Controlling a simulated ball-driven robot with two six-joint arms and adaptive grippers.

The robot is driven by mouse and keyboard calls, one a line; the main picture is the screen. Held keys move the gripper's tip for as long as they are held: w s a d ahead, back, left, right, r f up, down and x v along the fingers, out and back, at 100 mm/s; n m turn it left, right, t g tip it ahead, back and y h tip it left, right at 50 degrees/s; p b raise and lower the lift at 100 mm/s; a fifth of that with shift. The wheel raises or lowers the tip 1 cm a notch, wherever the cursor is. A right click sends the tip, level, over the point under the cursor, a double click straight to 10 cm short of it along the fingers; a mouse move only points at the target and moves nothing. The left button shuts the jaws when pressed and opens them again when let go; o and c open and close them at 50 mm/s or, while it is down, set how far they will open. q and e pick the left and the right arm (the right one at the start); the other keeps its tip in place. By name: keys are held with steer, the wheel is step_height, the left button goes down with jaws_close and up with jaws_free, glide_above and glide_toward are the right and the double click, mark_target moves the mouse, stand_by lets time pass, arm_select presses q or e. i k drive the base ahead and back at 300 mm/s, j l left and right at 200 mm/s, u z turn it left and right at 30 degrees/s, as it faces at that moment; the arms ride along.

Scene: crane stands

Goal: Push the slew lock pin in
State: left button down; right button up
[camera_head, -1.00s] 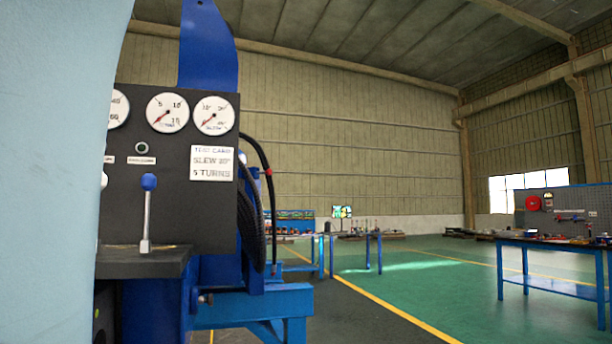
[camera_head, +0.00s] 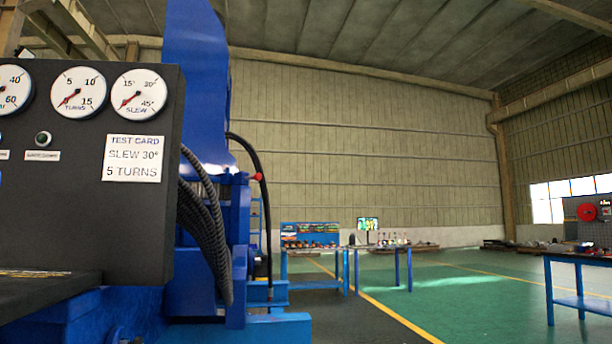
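The crane stand's dark gauge panel (camera_head: 92,180) fills the left of the head view. Its turns gauge (camera_head: 79,92) and slew gauge (camera_head: 139,93) both have red needles near the low end. A white test card (camera_head: 132,158) reads "SLEW 30°, 5 TURNS". The blue crane column (camera_head: 195,90) rises behind the panel. I cannot make out the slew lock pin for certain; a small red part (camera_head: 257,177) sits on the black hose beside the column. Neither of my grippers is in view.
A blue frame foot (camera_head: 265,328) juts out at the stand's base. Blue workbenches stand at the back (camera_head: 310,243) and at the right (camera_head: 578,260). Open green floor (camera_head: 460,300) with a yellow line lies to the right of the stand.

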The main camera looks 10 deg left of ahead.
mark_target(258, 177)
steer(key=i+l+u, duration=0.1)
steer(key=i+u, duration=0.2)
steer(key=i+l+u, duration=0.1)
steer(key=u, duration=0.2)
steer(key=i+l, duration=0.35)
steer(key=i, duration=0.2)
steer(key=z, duration=0.05)
